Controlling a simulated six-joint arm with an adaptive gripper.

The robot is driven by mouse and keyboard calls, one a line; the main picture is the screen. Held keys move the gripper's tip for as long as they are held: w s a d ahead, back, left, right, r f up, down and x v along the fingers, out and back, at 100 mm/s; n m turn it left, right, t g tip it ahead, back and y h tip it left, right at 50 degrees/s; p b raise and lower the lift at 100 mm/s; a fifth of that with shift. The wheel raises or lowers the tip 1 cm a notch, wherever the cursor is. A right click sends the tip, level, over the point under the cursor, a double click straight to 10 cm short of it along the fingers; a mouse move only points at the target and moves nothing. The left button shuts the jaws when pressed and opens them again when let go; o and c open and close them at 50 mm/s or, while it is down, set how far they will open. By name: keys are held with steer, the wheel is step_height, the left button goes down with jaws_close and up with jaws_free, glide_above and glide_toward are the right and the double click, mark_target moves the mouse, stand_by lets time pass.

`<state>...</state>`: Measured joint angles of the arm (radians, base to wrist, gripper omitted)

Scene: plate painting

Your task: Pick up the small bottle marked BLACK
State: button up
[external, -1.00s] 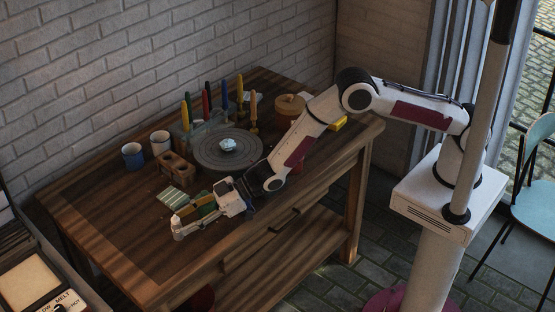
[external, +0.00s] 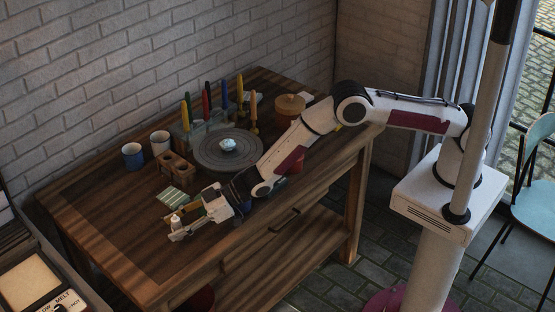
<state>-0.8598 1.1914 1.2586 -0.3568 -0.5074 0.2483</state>
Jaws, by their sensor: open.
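A small white bottle (external: 175,221) stands upright near the front left of the wooden table. Its marking is too small to read. My gripper (external: 177,228) is low over the table, its fingers pointing left. The fingers are open and the bottle appears to be between or right beside the fingertips. The near finger covers the lower part of the bottle. I cannot tell whether either finger touches it.
A striped green cloth or card (external: 172,197) lies just behind my gripper. A wooden block with holes (external: 178,168), a blue cup (external: 133,155), a pale cup (external: 160,142) and a round turntable (external: 205,160) stand farther back. The table's left part is clear.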

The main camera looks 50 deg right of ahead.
jaws_close()
steer(key=shift+r, duration=0.2)
steer(key=shift+r, duration=4.8)
